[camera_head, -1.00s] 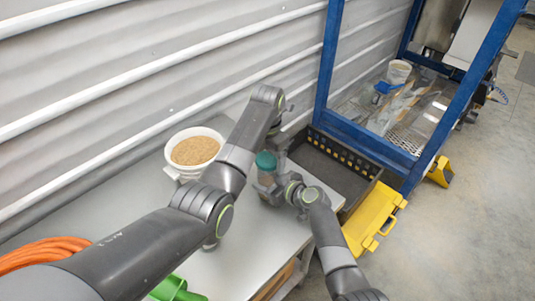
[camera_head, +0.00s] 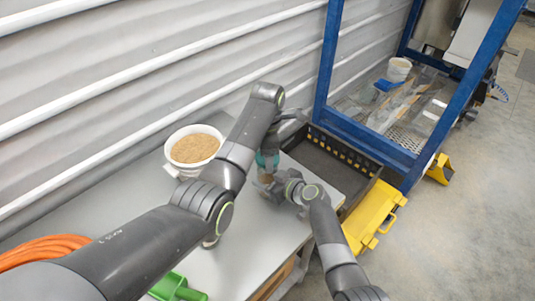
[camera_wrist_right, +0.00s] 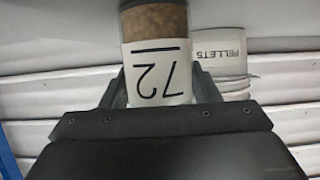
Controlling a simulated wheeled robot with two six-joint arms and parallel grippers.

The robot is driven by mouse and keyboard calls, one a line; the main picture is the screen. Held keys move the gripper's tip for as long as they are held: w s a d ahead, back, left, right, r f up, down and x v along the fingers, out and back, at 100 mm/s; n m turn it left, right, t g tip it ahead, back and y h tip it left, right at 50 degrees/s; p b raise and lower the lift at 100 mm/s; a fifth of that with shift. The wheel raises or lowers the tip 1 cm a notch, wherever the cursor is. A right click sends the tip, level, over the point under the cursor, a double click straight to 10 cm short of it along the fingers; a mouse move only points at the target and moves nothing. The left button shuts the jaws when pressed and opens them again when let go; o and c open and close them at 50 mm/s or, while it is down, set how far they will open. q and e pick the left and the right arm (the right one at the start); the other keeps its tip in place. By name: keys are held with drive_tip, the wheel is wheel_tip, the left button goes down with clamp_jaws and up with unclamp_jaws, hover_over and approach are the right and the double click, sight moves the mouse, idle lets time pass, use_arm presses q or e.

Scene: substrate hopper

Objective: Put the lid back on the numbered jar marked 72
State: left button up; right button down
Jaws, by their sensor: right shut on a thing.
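The jar marked 72 shows in the right wrist view, its white label (camera_wrist_right: 158,72) upside down and brown contents (camera_wrist_right: 153,22) beyond it. My right gripper (camera_head: 268,183) is shut on this jar at the table's far end. A teal lid (camera_head: 266,161) is above the jar in the head view, partly covered by my left gripper (camera_head: 268,152). My left gripper is at the lid, but its fingers are too hidden to tell whether they grip it. Whether the lid touches the jar rim is also unclear. The jar's top is hidden in the wrist view.
A white tub (camera_head: 170,168) of tan material stands on the grey table (camera_head: 235,255). A label reading PELLETS (camera_wrist_right: 222,48) shows behind the jar. A green scoop (camera_head: 175,288) and orange hose (camera_head: 40,252) lie nearer. A black tray (camera_head: 335,170) and yellow case (camera_head: 372,222) are right.

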use_arm(q)
drive_tip(key=m, duration=1.2)
drive_tip(key=shift+m, duration=0.3)
drive_tip(key=m, duration=1.5)
drive_tip(key=shift+m, duration=0.4)
drive_tip(key=m, duration=0.4)
drive_tip(key=o, duration=1.2)
drive_tip(key=shift+f, duration=0.1)
